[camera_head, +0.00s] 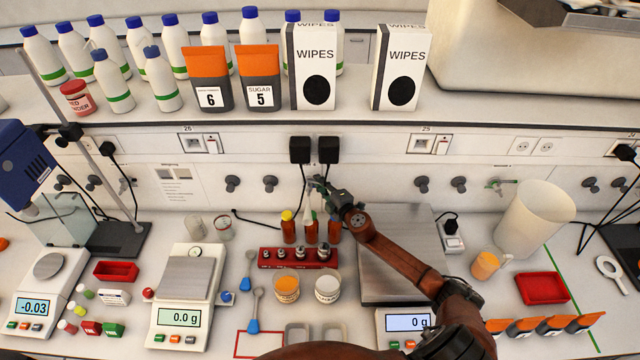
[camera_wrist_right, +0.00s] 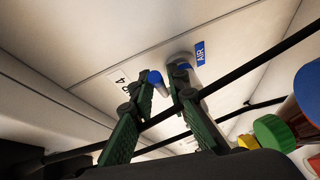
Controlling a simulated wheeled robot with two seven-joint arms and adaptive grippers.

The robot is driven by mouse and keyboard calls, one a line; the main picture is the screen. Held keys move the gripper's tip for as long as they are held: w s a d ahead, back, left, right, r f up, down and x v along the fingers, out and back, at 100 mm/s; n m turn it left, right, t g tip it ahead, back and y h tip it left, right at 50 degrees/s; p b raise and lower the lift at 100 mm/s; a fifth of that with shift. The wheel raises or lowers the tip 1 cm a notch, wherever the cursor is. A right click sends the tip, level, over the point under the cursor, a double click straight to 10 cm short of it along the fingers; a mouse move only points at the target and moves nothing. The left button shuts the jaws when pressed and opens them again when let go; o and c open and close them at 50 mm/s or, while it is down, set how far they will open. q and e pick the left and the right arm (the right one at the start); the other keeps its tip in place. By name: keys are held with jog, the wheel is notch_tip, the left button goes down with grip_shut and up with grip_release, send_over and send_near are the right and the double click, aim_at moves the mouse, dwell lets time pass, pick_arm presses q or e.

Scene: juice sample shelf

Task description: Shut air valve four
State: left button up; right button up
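My right gripper (camera_head: 320,183) reaches the back panel in the head view, below two black plugs. It hides the valve there. In the right wrist view the green fingers of the right gripper (camera_wrist_right: 164,82) stand apart, with pale panel showing between them. An air valve (camera_wrist_right: 182,64) with blue and grey parts sits at the fingertips, partly covered by the right finger. A blue end (camera_wrist_right: 155,77) shows beside the left fingertip. Contact cannot be told. A blue AIR label (camera_wrist_right: 200,52) and a label with a 4 (camera_wrist_right: 120,80) are on the panel. My left gripper is out of view.
Black cables (camera_wrist_right: 250,75) cross close to the fingers. Brown bottles (camera_head: 289,228) and a red weight block (camera_head: 268,258) stand below the gripper. Other knobs (camera_head: 270,183) line the panel. A balance with a large steel plate (camera_head: 400,250) lies under my right arm.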

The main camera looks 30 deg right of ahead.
jog(key=shift+c, duration=0.4)
grip_shut()
